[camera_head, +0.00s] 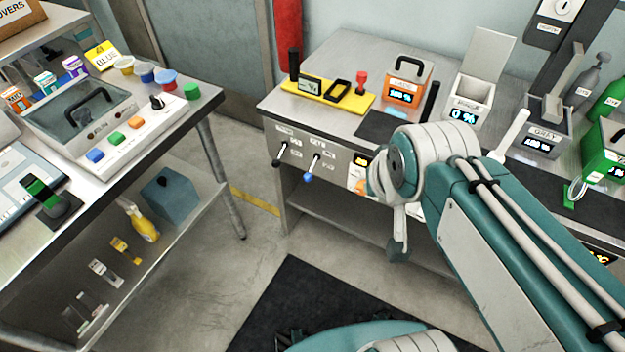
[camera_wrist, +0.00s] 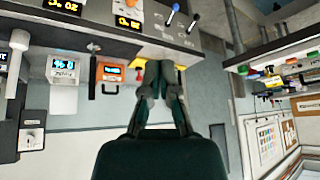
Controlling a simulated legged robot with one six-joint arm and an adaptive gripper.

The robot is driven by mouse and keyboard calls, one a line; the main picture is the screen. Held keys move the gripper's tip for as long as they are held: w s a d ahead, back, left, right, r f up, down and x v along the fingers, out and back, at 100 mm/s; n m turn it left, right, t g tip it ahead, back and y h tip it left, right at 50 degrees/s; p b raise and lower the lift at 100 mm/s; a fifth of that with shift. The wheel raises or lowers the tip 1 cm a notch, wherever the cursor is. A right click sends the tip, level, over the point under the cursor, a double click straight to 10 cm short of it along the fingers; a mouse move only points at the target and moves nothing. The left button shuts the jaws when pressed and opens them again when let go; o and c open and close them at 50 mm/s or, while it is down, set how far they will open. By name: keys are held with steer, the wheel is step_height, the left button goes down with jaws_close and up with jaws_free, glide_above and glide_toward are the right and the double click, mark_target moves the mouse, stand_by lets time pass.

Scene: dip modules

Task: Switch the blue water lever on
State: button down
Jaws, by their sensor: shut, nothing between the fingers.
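The blue lever (camera_head: 308,177) sticks out from the front panel of the right-hand counter, its knob low and toward the viewer. It also shows in the wrist view (camera_wrist: 175,9), which is upside down, near the top edge. A black lever (camera_head: 277,161) sits just left of it in the head view and also shows in the wrist view (camera_wrist: 194,20). My gripper (camera_wrist: 160,68) is shut and empty, apart from both levers. In the head view my arm covers the panel to the right of the blue lever.
The counter's steel front (camera_head: 330,158) carries small labels, too small to read. On top are a yellow tray (camera_head: 325,94), an orange box (camera_head: 407,84) and a white container with a display (camera_head: 470,105). A second bench (camera_head: 190,120) stands left, with floor between. A black mat (camera_head: 290,290) lies below.

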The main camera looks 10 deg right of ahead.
steer(key=w+a+f+m+t, duration=0.1)
steer(key=w+f+m+t, duration=0.15)
steer(key=w+f, duration=0.45)
steer(key=w+f+m+t, duration=0.1)
steer(key=w+f+m, duration=0.3)
steer(key=w, duration=0.6)
steer(key=w+a+f+m+t, duration=0.15)
steer(key=w+f+m, duration=0.3)
steer(key=w, duration=0.45)
steer(key=m+t, duration=0.5)
steer(key=m, duration=0.3)
glide_toward(311, 170)
steer(key=s+d+f, duration=0.2)
steer(key=shift+s+a, duration=0.1)
steer(key=shift+a, duration=0.1)
steer(key=w+f, duration=0.1)
steer(key=w, duration=0.9)
steer(key=shift+f, duration=0.35)
